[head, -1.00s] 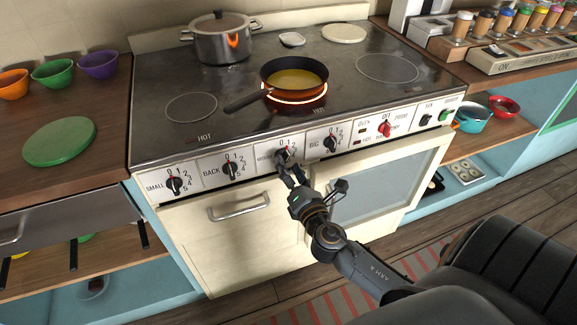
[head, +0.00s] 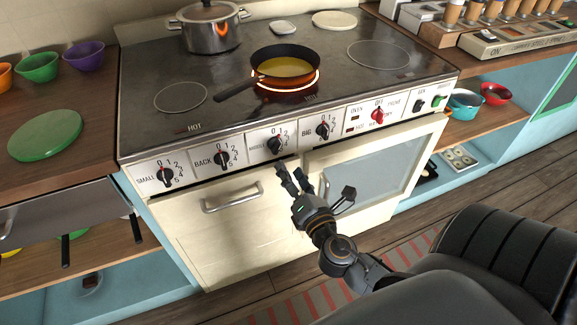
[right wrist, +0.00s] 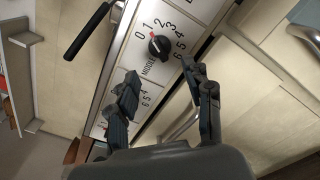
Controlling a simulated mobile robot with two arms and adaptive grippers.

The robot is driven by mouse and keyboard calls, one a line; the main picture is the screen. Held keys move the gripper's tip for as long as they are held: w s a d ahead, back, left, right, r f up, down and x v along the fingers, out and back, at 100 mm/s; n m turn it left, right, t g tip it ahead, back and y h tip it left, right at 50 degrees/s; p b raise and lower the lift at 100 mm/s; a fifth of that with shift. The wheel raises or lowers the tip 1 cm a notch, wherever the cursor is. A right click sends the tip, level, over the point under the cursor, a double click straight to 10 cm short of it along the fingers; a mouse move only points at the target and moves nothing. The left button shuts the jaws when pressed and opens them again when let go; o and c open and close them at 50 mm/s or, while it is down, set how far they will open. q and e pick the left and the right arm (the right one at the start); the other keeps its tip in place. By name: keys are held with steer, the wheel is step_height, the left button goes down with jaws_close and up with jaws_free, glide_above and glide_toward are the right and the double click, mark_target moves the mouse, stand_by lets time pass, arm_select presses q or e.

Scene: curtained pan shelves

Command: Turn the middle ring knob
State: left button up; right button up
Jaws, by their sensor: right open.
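The middle knob (head: 276,145) is black with a red mark and sits on the stove's white front panel, labelled MIDDLE. In the right wrist view the knob (right wrist: 158,47) shows whole, its red mark toward the low end of the dial, around 0 and 1; I cannot tell which exactly. My right gripper (head: 292,170) is open and empty, just below and in front of the knob, apart from it. In the right wrist view its fingers (right wrist: 160,80) are spread to either side below the knob. My left gripper is not in view.
A pan (head: 285,66) of yellow liquid stands over an orange-glowing ring. A steel pot (head: 211,30) stands behind it. The BACK knob (head: 222,159) and BIG knob (head: 322,130) flank the middle one. The oven door handle (head: 232,198) juts out below left.

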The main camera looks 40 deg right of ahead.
steer(key=shift+o, duration=1)
steer(key=n+p, duration=0.1)
steer(key=s+n+p, duration=0.1)
steer(key=shift+r+n+p, duration=0.15)
steer(key=shift+n+p, duration=0.25)
steer(key=c, duration=0.5)
